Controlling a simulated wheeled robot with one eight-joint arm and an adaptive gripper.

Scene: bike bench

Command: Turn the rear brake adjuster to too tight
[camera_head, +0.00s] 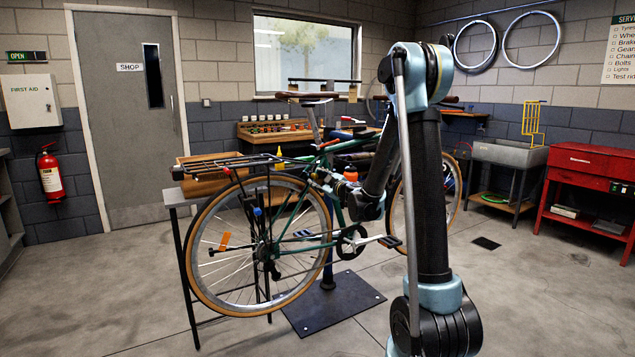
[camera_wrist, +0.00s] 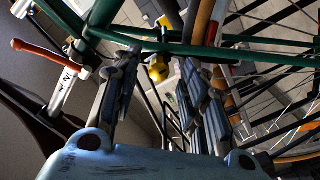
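A green bicycle (camera_head: 322,165) is held up in the middle of the head view, its rear wheel (camera_head: 192,255) toward the left. My gripper (camera_head: 318,178) is beside the frame, close to the front upper side of the rear wheel. In the wrist view my gripper (camera_wrist: 163,98) has its two fingers spread, with a gap between them. A small yellow knob-like part (camera_wrist: 158,70) shows in that gap, just below a green frame tube (camera_wrist: 190,49). It may be the rear brake adjuster, but I cannot be sure. I see no contact between it and the fingers.
A black rear rack (camera_head: 225,161) sits over the rear wheel. A wooden tray (camera_head: 205,182) stands on a bench behind it. The stand's base plate (camera_head: 345,305) is on the floor. A red tool cart (camera_head: 590,175) and a sink (camera_head: 508,152) are at right. The left floor is clear.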

